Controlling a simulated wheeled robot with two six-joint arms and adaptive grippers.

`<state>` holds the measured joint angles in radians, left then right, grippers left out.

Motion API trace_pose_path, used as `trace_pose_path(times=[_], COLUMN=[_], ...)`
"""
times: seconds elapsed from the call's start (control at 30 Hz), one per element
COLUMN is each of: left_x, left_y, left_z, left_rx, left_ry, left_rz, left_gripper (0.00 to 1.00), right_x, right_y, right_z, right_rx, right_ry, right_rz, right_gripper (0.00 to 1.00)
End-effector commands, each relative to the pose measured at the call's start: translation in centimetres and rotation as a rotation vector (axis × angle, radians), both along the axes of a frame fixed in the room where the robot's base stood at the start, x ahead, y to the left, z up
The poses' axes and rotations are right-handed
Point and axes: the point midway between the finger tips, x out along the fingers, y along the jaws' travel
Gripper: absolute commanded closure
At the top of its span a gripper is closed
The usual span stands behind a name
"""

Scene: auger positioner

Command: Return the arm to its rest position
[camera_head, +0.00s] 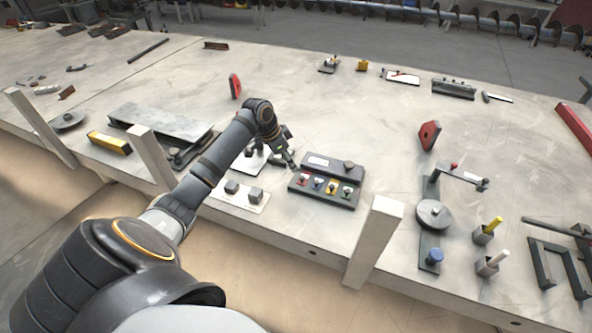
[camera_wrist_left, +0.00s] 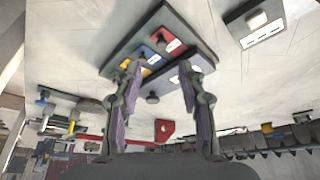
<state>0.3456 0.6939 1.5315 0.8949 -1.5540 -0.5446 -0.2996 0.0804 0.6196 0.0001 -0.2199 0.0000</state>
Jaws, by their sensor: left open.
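My left arm reaches in from the lower left over the workbench (camera_head: 300,110). My left gripper (camera_head: 291,160) is above the bench, just left of a dark control box (camera_head: 326,181) with red, blue, yellow and green labelled switches. In the left wrist view, my left gripper (camera_wrist_left: 153,82) has its two fingers spread apart with nothing between them. The control box (camera_wrist_left: 130,47) shows beyond the fingertips there, apart from them as far as I can tell. My right gripper is in neither view.
A white plate with grey blocks (camera_head: 234,194) lies left of the box. White posts (camera_head: 372,241) rise at the bench's front edge. A positioner with a round disc (camera_head: 434,215) and holders (camera_head: 487,231) stand at the right. The bench middle behind the box is mostly clear.

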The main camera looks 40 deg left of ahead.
Motion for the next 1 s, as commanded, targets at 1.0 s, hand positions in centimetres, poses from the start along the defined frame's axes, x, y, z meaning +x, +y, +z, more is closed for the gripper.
trace_pose_path(times=[1.0], left_x=[-5.9], left_y=[-6.1], left_z=[-4.6], left_rx=[0.049], left_ry=[0.064], left_rz=[0.009], left_gripper=[0.60], right_x=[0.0], right_y=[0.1], right_z=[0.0], right_rx=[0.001], right_ry=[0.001], right_rz=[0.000], right_gripper=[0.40])
